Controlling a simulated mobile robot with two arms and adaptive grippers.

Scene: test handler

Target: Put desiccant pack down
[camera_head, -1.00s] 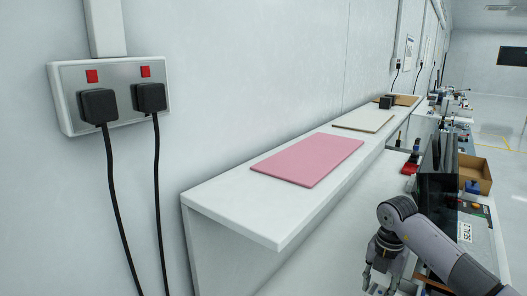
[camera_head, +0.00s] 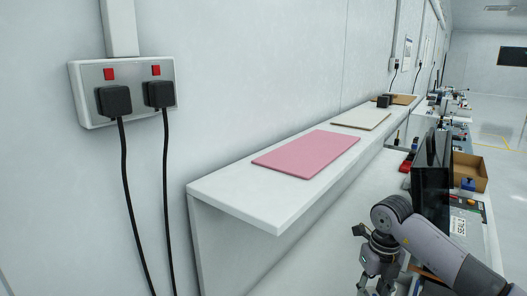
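I cannot make out a desiccant pack in this view. One grey arm of mine comes in from the lower right, and I take it as my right arm. Its gripper (camera_head: 373,286) points down over the white worktop (camera_head: 330,232), below the shelf. The fingertips are at the bottom edge of the picture, so whether they are apart or hold something is unclear. My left gripper is not in view.
A white shelf (camera_head: 232,202) runs along the wall, carrying a pink mat (camera_head: 308,153), a cream mat (camera_head: 361,119) and a small black object (camera_head: 384,101). A black monitor (camera_head: 432,195) and a cardboard box (camera_head: 470,172) stand at right. A wall socket (camera_head: 125,90) with two plugs is at left.

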